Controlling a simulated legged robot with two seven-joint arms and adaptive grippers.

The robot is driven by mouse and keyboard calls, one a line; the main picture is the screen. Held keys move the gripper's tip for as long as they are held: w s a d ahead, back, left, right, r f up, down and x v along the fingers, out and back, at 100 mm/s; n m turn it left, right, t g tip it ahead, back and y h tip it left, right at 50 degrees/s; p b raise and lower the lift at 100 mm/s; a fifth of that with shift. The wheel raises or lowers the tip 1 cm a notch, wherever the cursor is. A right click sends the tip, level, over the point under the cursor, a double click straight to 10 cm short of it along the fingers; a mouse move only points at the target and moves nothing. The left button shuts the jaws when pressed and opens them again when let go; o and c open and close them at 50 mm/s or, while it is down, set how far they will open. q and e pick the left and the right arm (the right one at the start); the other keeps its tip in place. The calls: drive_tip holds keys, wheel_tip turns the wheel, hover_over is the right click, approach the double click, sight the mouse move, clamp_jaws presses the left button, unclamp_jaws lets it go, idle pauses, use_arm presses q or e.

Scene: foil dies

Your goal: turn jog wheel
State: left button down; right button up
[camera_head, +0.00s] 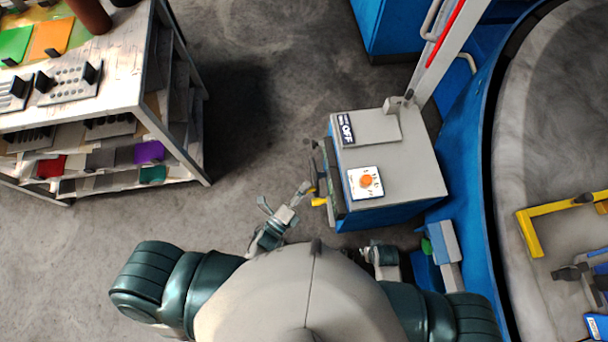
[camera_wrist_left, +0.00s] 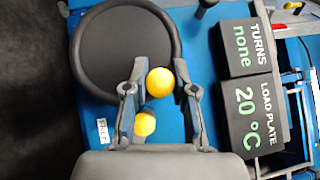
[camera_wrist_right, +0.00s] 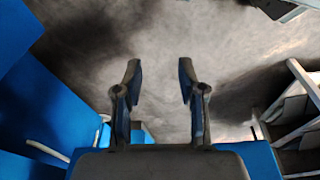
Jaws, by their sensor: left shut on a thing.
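The jog wheel is a dark round disc (camera_wrist_left: 125,48) with a raised rim, on the blue front of a machine in the left wrist view. In the head view it shows nearly edge-on. A yellow ball knob (camera_wrist_left: 160,81) sits between the fingers of my left gripper (camera_wrist_left: 160,88), near the wheel's lower edge. My left gripper is shut on this knob; in the head view it reaches the machine's left side (camera_head: 306,190). A second yellow round piece (camera_wrist_left: 145,123) shows lower between the fingers. My right gripper (camera_wrist_right: 158,75) is open and empty, over bare floor.
Displays beside the wheel read "TURNS none" (camera_wrist_left: 240,45) and "LOAD PLATE 20 °C" (camera_wrist_left: 250,110). The machine's grey top (camera_head: 410,170) carries an OFF sign (camera_head: 347,131) and a white plate with an orange spot (camera_head: 366,182). A shelf (camera_head: 150,90) stands left, with open floor between.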

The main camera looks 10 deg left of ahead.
use_arm(q)
drive_tip(key=b, duration=0.1)
drive_tip(key=f+m+b, duration=0.1)
drive_tip(key=b, duration=0.1)
drive_tip(key=shift+s+d+m+t+h, duration=0.1)
drive_tip(key=shift+s+m+t+h, duration=0.2)
drive_tip(key=shift+t+h, duration=0.1)
use_arm(e)
wheel_tip(320, 180, up, 10)
drive_tip(key=shift+s+d, duration=0.15)
drive_tip(key=shift+s, duration=0.15)
use_arm(q)
drive_tip(key=c, duration=0.9)
unclamp_jaws()
drive_tip(key=v, duration=1.2)
